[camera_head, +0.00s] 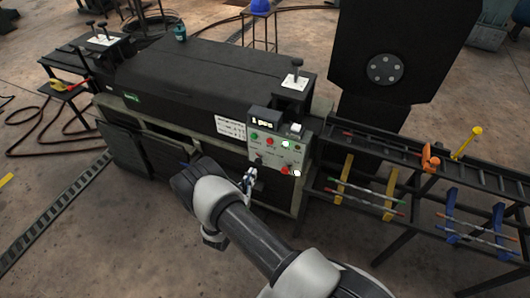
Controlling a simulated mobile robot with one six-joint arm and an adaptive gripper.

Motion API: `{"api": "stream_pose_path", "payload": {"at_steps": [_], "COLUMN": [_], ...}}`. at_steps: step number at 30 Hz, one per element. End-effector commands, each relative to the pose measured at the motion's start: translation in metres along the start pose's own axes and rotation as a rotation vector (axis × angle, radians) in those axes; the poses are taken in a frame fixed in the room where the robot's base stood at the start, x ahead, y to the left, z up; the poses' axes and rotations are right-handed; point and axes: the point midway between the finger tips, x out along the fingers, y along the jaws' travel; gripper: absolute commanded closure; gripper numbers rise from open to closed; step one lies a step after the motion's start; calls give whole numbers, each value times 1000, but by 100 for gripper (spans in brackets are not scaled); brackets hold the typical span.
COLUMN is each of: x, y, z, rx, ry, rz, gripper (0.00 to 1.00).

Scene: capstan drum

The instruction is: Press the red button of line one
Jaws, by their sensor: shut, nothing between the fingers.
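A light control panel (275,152) is on the right front of the dark machine. Its upper row has a small green button (254,135), a small red button (269,141) and a lit green one (285,143). A larger red button (285,170) sits low on the right beside a bright white one (296,173). The labels are too small to read, so I cannot tell which red button belongs to line one. My gripper (250,180) is shut and empty, just in front of the panel's lower left. I cannot tell whether it touches the panel.
A small lit display (264,121) stands above the panel. A white notice (230,127) is to its left. The long dark machine (190,75) fills the middle. A black rack (440,180) with coloured rods extends right. Hoses (45,115) lie on the floor at left.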

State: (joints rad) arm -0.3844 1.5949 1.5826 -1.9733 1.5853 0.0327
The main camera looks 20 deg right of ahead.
Motion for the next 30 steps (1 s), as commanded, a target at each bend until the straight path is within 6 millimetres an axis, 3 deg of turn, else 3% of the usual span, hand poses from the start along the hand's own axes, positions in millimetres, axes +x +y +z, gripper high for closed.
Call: {"api": "stream_pose_path", "payload": {"at_steps": [5, 21, 30], "x": [14, 119, 140], "y": [-1, -2, -1], "z": [0, -1, 0], "rx": [2, 2, 0], "ry": [0, -2, 0], "rz": [-5, -5, -2], "gripper": [100, 100, 100]}}
